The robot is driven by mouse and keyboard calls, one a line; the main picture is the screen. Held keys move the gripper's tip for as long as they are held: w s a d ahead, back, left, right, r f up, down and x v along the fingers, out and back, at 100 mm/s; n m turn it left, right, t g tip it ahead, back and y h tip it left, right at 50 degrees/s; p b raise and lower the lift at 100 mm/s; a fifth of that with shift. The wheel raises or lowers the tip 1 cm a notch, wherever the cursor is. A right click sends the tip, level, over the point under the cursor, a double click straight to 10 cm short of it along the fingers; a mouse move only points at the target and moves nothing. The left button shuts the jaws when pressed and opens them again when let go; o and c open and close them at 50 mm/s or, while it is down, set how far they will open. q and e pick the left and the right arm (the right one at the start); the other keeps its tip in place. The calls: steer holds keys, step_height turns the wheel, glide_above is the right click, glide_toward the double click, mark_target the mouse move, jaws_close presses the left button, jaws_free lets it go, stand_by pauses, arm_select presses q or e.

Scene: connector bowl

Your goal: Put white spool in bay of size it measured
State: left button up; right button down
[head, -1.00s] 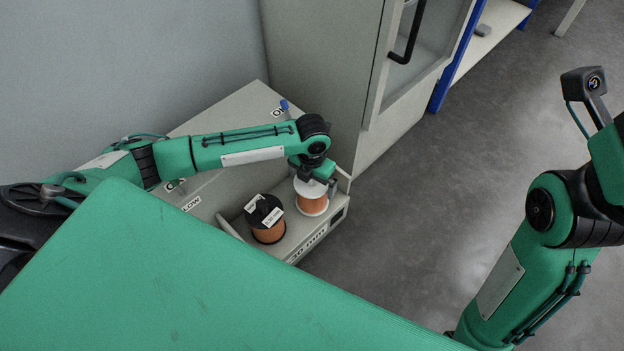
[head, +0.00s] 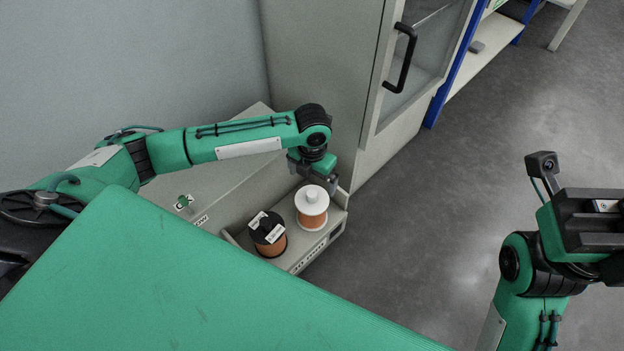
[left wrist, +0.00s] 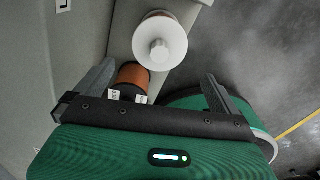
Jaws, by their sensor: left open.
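The white spool (head: 312,203), white flanges with copper-coloured winding and a white knob on top, stands upright in the open drawer (head: 314,249). My left gripper (head: 327,180) is open just behind and above it in the head view, with no grip on it showing. In the left wrist view the spool (left wrist: 160,42) lies beyond the open fingertips (left wrist: 160,72), roughly centred between them. A black spool with white labels (head: 267,232) stands beside it on the left.
The drawer belongs to a low grey cabinet with a green knob (head: 184,202) and a "LOW" label (head: 200,221). A tall cabinet with a black handle (head: 402,58) stands behind. A green surface (head: 190,270) fills the lower left. Grey floor (head: 440,220) is clear on the right.

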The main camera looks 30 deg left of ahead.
arm_select(q)
steer(key=shift+r, duration=0.6)
